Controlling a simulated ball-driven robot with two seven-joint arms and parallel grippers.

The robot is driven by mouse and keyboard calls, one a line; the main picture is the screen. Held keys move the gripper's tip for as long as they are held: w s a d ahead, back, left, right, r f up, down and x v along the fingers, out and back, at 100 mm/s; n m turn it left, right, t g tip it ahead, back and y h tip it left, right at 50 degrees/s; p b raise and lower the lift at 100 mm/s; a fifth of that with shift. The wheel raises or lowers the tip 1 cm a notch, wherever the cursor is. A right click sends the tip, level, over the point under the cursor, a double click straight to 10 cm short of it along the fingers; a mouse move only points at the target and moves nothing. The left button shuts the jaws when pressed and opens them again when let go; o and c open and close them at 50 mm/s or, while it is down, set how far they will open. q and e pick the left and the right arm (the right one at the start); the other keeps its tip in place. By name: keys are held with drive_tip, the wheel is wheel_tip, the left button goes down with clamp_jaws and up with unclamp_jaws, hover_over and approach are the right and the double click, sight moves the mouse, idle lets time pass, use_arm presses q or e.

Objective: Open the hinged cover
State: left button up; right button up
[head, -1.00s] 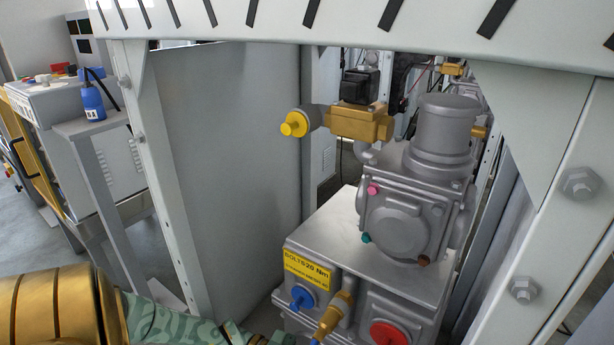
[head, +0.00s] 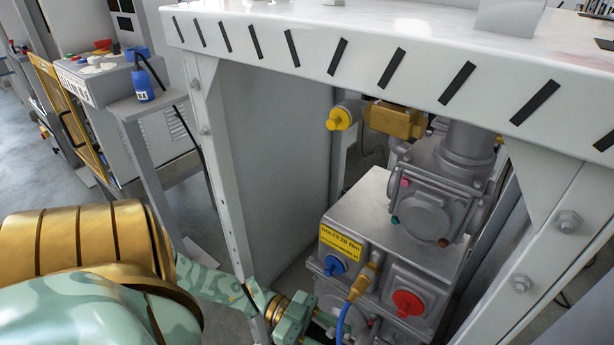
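I cannot make out a hinged cover for certain in this view. Inside the white frame stands a grey metal pump unit (head: 385,215) with a yellow label, a blue plug (head: 334,265), a red round cap (head: 407,303) and a brass fitting (head: 366,277) with a blue hose. My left gripper (head: 318,328) is low in the picture, in front of the unit's lower left. The bottom edge cuts off part of it, and whether its fingers are apart or touch something is unclear. My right gripper is out of view.
The frame's striped top beam (head: 370,60) crosses above the unit, with posts on both sides. A grey panel (head: 275,140) closes the left side. A side shelf with a blue bottle (head: 142,85) and a control cabinet stand at left.

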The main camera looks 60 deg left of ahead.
use_arm(q)
drive_tip(key=s+d+r+p, duration=0.3)
drive_tip(key=s+d, duration=0.1)
drive_tip(key=s, duration=0.2)
drive_tip(key=shift+s+d+r, duration=0.15)
drive_tip(key=shift+d, duration=0.05)
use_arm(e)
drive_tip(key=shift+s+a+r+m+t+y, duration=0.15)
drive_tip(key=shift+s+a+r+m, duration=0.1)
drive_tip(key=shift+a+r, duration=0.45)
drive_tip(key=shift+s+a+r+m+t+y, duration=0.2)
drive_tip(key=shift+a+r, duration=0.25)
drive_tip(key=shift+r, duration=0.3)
